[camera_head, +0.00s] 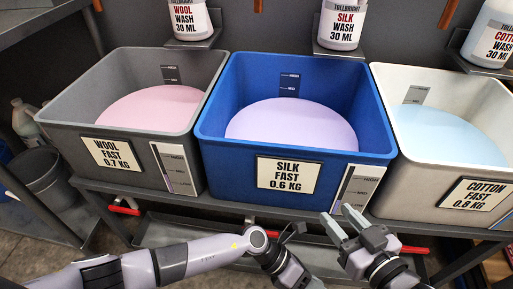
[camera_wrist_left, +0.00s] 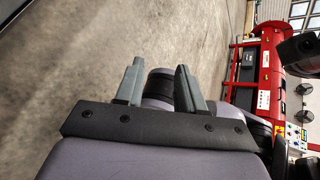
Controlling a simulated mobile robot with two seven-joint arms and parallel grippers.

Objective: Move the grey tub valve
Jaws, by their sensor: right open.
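The grey tub (camera_head: 85,110) stands at the left of the rack, labelled "WOOL FAST 0.7 KG", with pink liquid inside. Its valve shows as a red handle (camera_head: 124,210) low under the tub's front, at the rack's lower bar. My right gripper (camera_head: 343,221) is open and empty, in front of the right side of the blue tub (camera_head: 230,150), well to the right of that red handle. My left gripper (camera_wrist_left: 158,72) is open and empty in the left wrist view, with part of my own body behind its fingers. The valve does not show in that view.
A white tub (camera_head: 425,185) stands at the right, with another red handle (camera_head: 415,249) below. Soap bottles (camera_head: 188,18) sit on brackets behind the tubs. A dark bucket (camera_head: 45,178) stands at the left. The left wrist view shows bare floor (camera_wrist_left: 100,40) and red equipment (camera_wrist_left: 268,75).

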